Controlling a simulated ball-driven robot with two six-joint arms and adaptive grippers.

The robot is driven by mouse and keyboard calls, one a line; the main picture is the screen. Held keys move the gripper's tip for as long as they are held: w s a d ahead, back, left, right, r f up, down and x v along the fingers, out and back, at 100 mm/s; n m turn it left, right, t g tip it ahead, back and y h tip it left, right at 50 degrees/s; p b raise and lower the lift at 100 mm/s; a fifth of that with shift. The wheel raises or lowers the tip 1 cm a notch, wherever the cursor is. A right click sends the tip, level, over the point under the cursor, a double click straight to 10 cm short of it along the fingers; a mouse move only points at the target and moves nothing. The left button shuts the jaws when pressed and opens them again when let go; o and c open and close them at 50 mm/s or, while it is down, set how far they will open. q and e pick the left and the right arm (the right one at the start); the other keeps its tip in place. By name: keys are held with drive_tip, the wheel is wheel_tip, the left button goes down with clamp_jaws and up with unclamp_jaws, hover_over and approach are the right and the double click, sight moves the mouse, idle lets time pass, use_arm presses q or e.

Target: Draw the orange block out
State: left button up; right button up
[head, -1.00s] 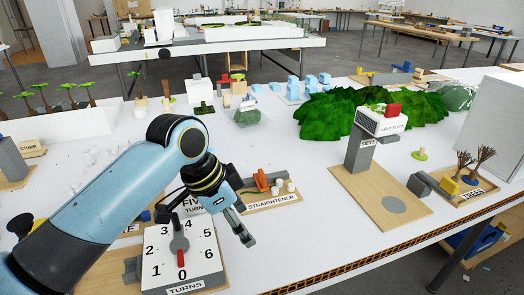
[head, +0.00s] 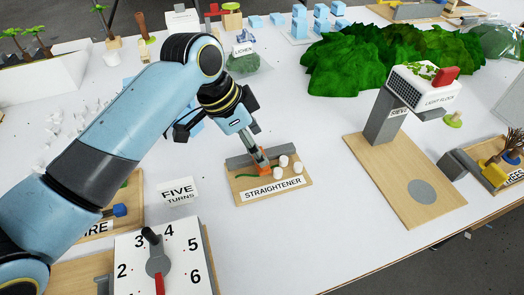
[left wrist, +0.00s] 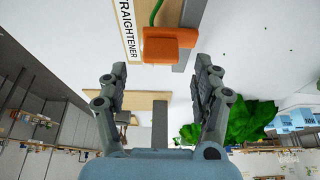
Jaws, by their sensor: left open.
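The orange block (head: 262,156) is at the straightener (head: 272,195), a wooden board with white rollers and a grey rail. My left gripper (head: 257,148) is over it from behind and hides part of it in the head view. In the left wrist view the orange block (left wrist: 170,44) lies just beyond the open fingertips (left wrist: 158,72), roughly centred between them. A green wire (left wrist: 156,12) runs from the block. The jaws are apart and empty; I see no finger closed on the block. My right gripper is not in view.
A numbered turns dial (head: 158,258) and a "FIVE TURNS" card (head: 177,191) stand to the left front. The sieve stand (head: 385,120) on its wooden base is to the right. Green foliage (head: 375,62) lies behind. White table is clear between straightener and sieve.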

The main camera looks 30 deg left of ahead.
use_arm(q)
drive_tip(key=x, duration=0.4)
drive_tip(key=shift+f, duration=0.2)
drive_tip(key=shift+w, duration=0.1)
drive_tip(key=c, duration=0.8)
clamp_jaws()
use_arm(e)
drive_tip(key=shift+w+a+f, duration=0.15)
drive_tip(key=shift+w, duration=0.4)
